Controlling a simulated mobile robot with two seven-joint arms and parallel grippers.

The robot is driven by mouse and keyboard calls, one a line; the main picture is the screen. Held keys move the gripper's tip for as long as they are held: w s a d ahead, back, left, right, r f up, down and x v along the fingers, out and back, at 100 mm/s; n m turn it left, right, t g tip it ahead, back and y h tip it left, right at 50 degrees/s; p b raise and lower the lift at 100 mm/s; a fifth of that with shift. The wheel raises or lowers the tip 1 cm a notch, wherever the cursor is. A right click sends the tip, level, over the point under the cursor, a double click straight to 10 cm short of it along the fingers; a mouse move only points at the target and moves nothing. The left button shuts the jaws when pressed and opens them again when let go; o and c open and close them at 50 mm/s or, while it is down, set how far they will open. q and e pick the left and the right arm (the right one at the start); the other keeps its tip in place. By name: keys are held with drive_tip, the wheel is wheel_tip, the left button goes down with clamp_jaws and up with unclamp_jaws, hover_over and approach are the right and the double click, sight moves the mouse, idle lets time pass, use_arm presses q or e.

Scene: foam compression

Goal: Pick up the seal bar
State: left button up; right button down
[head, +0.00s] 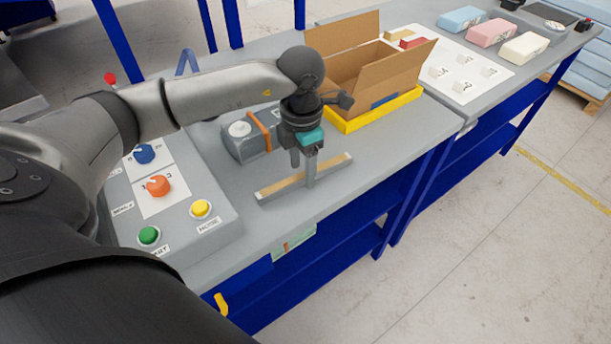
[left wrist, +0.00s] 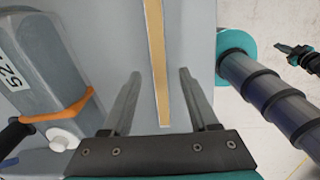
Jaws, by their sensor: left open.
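The seal bar (head: 282,186) is a long, thin, grey bar with a tan strip, lying on the grey bench near its front edge. My left gripper (head: 303,174) points down over the middle of it, with its fingers apart. In the left wrist view the bar (left wrist: 156,45) runs lengthwise between the open fingers (left wrist: 159,73), with a gap on both sides. I cannot tell how far down past the bar the fingertips reach. My right gripper is not in the head view; a small dark and teal part at the right of the left wrist view may be it.
A control box (head: 190,232) with coloured knobs and buttons stands at left. A grey device with an orange band (head: 259,131) sits behind the bar. An open cardboard box (head: 345,70) in a yellow tray (head: 372,116) stands behind and to the right. Bench right of the bar is clear.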

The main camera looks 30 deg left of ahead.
use_arm(q)
drive_tip(key=shift+f, duration=0.7)
clamp_jaws()
